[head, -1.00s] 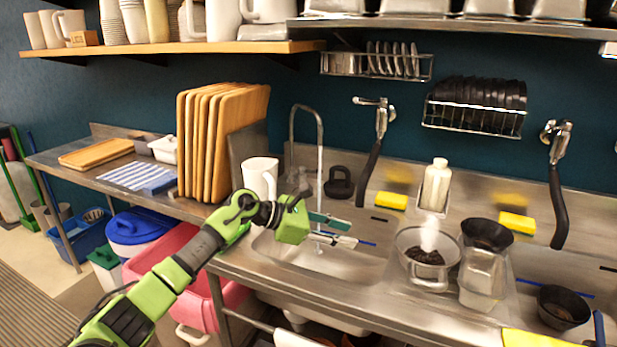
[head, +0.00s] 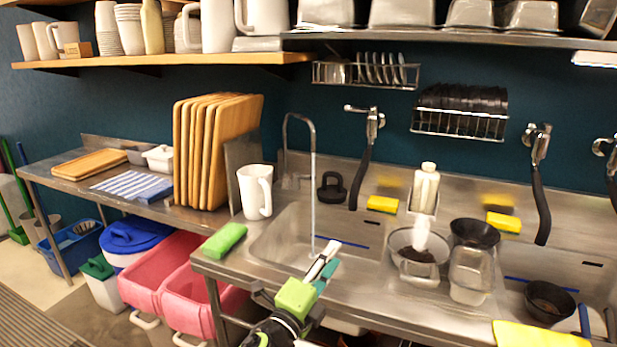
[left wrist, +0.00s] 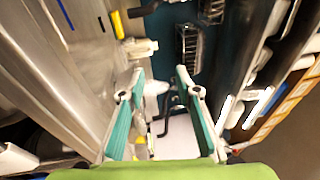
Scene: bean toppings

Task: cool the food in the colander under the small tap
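The small tap (head: 302,122) is a thin curved steel spout, with a thin water stream (head: 314,195) falling into the sink (head: 285,240). A metal bowl (head: 400,240), which looks like the colander, stands on the counter right of the sink. It holds dark food (head: 418,256) with white steam above it. My left gripper (head: 326,262) is over the sink's front edge, left of the bowl and apart from it. The left wrist view shows its teal fingers (left wrist: 158,84) spread with nothing held between them. My right gripper is not in view.
A clear container (head: 472,272) and black bowl (head: 481,234) stand close right of the metal bowl. A white bottle (head: 425,188) stands behind it. A white pitcher (head: 255,192) and green sponge (head: 224,239) are left of the sink. Another black bowl (head: 549,300) is farther right.

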